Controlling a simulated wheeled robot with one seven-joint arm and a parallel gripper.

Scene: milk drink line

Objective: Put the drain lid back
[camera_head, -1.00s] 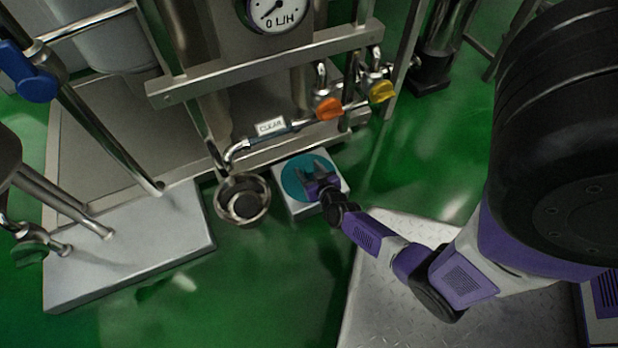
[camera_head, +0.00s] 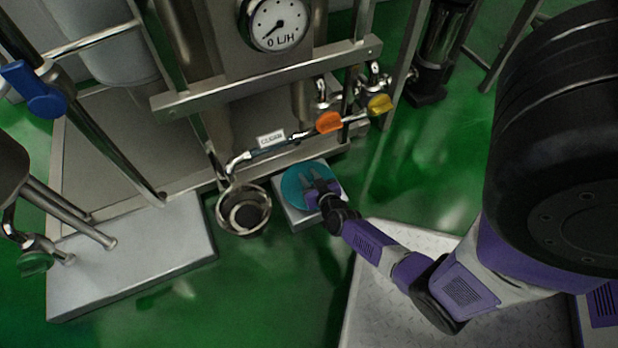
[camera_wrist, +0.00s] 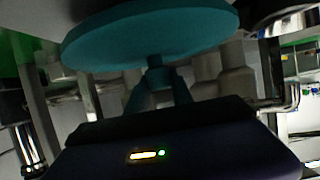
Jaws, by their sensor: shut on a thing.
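The drain lid (camera_head: 295,187) is a teal disc at the centre of the head view, over a low grey block. In the wrist view the lid (camera_wrist: 150,35) spans the top, with a short stem on its near face. My gripper (camera_head: 313,180) is shut on that stem. In the wrist view both fingers of my gripper (camera_wrist: 157,88) close around it. I cannot tell whether the lid is clear of the block. The round metal drain cup (camera_head: 243,225) stands open just left of the block, with a dark inside.
The grey block (camera_head: 298,220) shows below the lid. A pipe (camera_head: 238,163) with a label bends down above the drain cup. Orange (camera_head: 329,122) and yellow (camera_head: 380,104) valve handles are behind. A pale slab (camera_head: 130,265) lies left. Green floor is clear in front.

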